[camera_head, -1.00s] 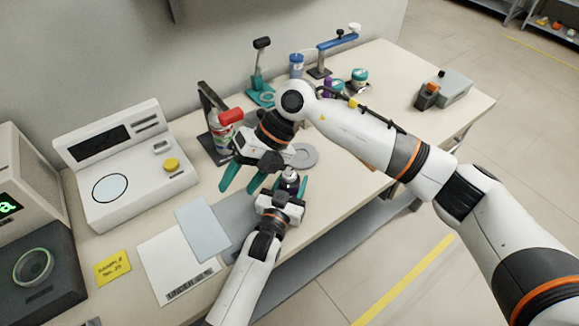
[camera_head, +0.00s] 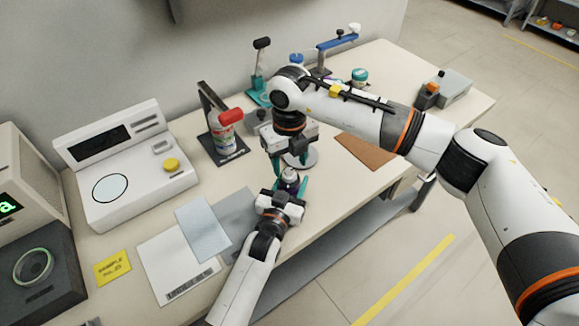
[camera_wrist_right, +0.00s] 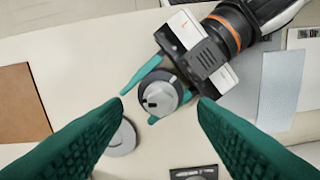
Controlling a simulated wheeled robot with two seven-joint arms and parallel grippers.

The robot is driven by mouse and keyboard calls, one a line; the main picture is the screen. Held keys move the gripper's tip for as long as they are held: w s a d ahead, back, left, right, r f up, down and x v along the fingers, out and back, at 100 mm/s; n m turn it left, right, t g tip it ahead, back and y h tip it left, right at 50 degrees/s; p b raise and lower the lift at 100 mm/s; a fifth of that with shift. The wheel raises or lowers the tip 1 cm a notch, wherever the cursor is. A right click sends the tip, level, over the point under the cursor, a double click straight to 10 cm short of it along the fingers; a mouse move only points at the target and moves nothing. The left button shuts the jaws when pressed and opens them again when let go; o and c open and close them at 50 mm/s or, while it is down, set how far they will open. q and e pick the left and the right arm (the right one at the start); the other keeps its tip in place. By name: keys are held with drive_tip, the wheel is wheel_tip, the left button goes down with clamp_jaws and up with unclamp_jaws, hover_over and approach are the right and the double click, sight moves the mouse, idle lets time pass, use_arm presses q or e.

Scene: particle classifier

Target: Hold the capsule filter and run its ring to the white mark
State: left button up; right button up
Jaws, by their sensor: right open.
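The capsule filter (camera_head: 289,183) stands upright at the near side of the bench, partly hidden by both grippers. In the right wrist view its round grey top (camera_wrist_right: 160,94) shows from above, with a pale hub and dark marks. My left gripper (camera_head: 290,190) has its teal fingers on either side of the filter and appears shut on it; it also shows in the right wrist view (camera_wrist_right: 158,92). My right gripper (camera_head: 290,163) points down just above the filter, open. Its fingers frame the filter's top in the wrist view.
A spray can with a red cap (camera_head: 224,128) stands on a dark stand behind. A grey disc (camera_wrist_right: 121,138) and a brown mat (camera_head: 366,151) lie nearby. A white instrument (camera_head: 128,170), sheets and a yellow note (camera_head: 113,267) are at left.

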sight(289, 174)
drive_tip(key=shift+f, duration=1.35)
drive_tip(key=shift+c, duration=0.5)
drive_tip(key=c, duration=0.9)
drive_tip(key=shift+m, duration=0.3)
drive_tip(key=m, duration=0.6)
use_arm(q)
drive_tip(key=shift+f, duration=0.1)
use_arm(e)
drive_tip(key=m, duration=0.6)
drive_tip(key=shift+r+m, duration=0.1)
drive_tip(key=shift+m, duration=0.2)
use_arm(q)
drive_tip(key=shift+f, duration=0.1)
use_arm(e)
drive_tip(key=m, duration=0.6)
use_arm(q)
drive_tip(key=shift+a+f, duration=0.1)
use_arm(e)
drive_tip(key=m, duration=0.6)
